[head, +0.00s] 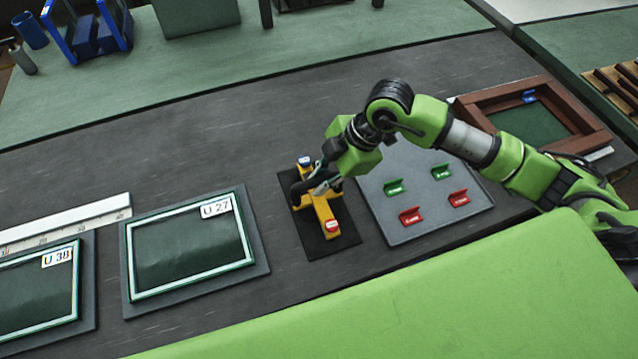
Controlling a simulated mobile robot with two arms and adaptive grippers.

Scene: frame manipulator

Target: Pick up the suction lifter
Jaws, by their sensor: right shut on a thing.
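The suction lifter (326,211) is a yellow bar with a blue end piece at the top, a red one at the bottom and a dark handle. It lies on a black mat (345,240) in the middle of the grey worktop. My right gripper (312,189) reaches in from the right and is shut on the lifter at its upper middle, partly hiding the handle. The lifter appears to be still at the mat; any small gap beneath it cannot be told. My left gripper is not in view.
A grey tray (455,222) with green and red clips lies just right of the mat. A brown wooden frame (582,118) stands at the right. The worktop behind the lifter is clear.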

